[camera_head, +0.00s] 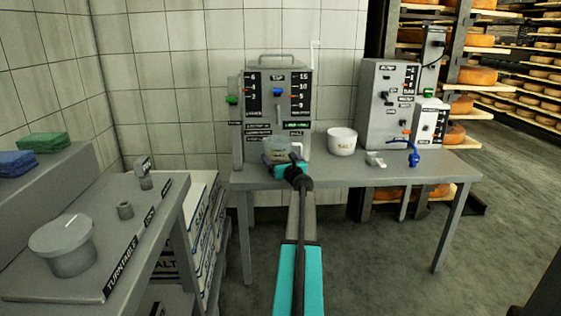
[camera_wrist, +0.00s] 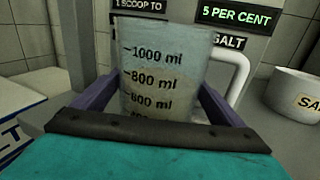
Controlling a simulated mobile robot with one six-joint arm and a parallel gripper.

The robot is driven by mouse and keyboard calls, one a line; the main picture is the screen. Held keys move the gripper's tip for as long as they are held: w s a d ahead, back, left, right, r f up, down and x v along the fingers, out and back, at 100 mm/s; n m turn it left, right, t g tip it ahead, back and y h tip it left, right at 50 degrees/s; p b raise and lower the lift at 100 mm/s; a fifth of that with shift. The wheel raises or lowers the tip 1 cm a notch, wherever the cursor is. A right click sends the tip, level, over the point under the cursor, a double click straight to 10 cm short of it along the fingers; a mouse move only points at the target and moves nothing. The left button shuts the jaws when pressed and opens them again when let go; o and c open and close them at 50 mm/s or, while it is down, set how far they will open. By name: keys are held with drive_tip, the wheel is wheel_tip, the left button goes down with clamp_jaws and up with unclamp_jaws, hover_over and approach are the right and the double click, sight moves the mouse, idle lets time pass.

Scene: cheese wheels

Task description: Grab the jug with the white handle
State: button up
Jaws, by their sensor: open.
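The jug (camera_wrist: 162,75) is a clear grey beaker with black millilitre marks. Its white handle (camera_wrist: 237,80) is on the right side in the wrist view. In the head view the jug (camera_head: 277,148) stands at the front of the dispenser on the grey table (camera_head: 330,174). My gripper (camera_head: 283,166) is at the jug, with its purple fingers apart. In the wrist view my gripper (camera_wrist: 155,98) has one finger on each side of the jug's body. The jug's lower part is hidden behind my gripper. I cannot tell whether the fingers touch it.
The dispenser (camera_head: 278,82) stands behind the jug. A white salt tub (camera_head: 342,142) is to the right, with a small scoop (camera_head: 375,160) and a second machine (camera_head: 386,110) beyond it. A turntable bench (camera_head: 100,268) is at left. Cheese shelves (camera_head: 535,90) fill the back right.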

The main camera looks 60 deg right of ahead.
idle(0.5)
drive_tip(key=shift+r, duration=0.1)
drive_tip(key=c, duration=1.7)
drive_tip(key=shift+r, duration=0.1)
drive_tip(key=shift+r+p, duration=0.4)
drive_tip(key=shift+r, duration=0.1)
wheel_tip(320, 180, up, 3)
drive_tip(key=shift+f+p, duration=0.1)
drive_tip(key=shift+p, duration=0.6)
drive_tip(key=s+a+r+p, duration=0.1)
drive_tip(key=s+a, duration=0.3)
drive_tip(key=s, duration=1.1)
drive_tip(key=shift+s+a+p, duration=0.15)
drive_tip(key=shift+a+p, duration=0.15)
drive_tip(key=shift+p, duration=0.45)
